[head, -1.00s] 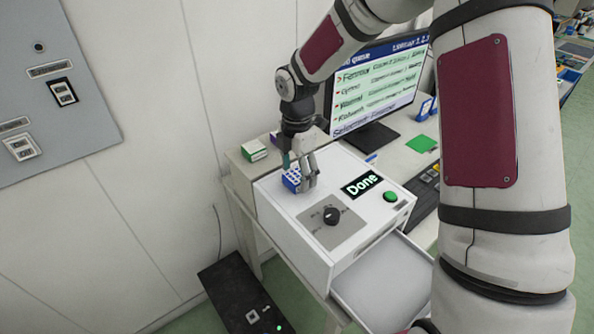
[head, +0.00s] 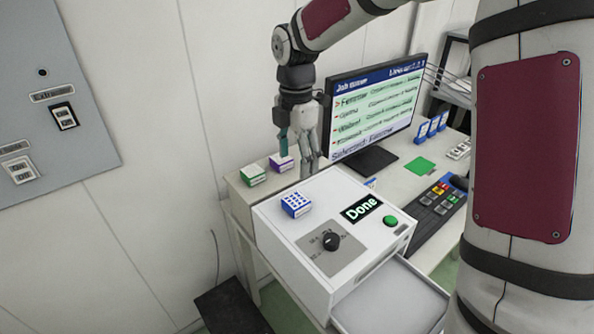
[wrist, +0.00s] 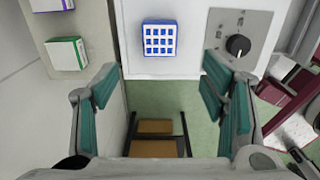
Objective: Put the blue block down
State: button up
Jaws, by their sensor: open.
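The blue block (head: 296,204) has a white top face with a grid of blue squares. It rests upright on the top of the white machine (head: 285,238), near its back left corner. In the wrist view the block (wrist: 159,39) sits ahead of the fingers, near the machine's edge. My gripper (head: 300,162) is raised above and behind the block, apart from it. In the wrist view my gripper (wrist: 165,100) has its green-padded fingers spread wide with nothing between them.
A green-and-white box (head: 253,175) and a purple-and-white box (head: 281,162) stand on the desk behind the machine. The machine carries a black knob (head: 331,241), a "Done" display (head: 361,208) and a green button (head: 390,220). Its drawer (head: 392,297) is open. A monitor (head: 375,107) stands behind.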

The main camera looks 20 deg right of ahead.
jog(key=s+d+r+m+t+h, duration=0.1)
jog(key=s+r+m, duration=0.4)
jog(key=s+m, duration=0.15)
jog(key=s+d+r+m+t+h, duration=0.1)
jog(key=s+d+r+m, duration=0.1)
jog(key=s+r+m, duration=0.45)
jog(key=s+d+f+m+t+y, duration=0.1)
jog(key=s+m+t+y, duration=0.1)
jog(key=s+m, duration=0.7)
jog(key=s+t, duration=0.1)
jog(key=s, duration=0.5)
jog(key=shift+s+d, duration=0.1)
jog(key=shift+s, duration=0.05)
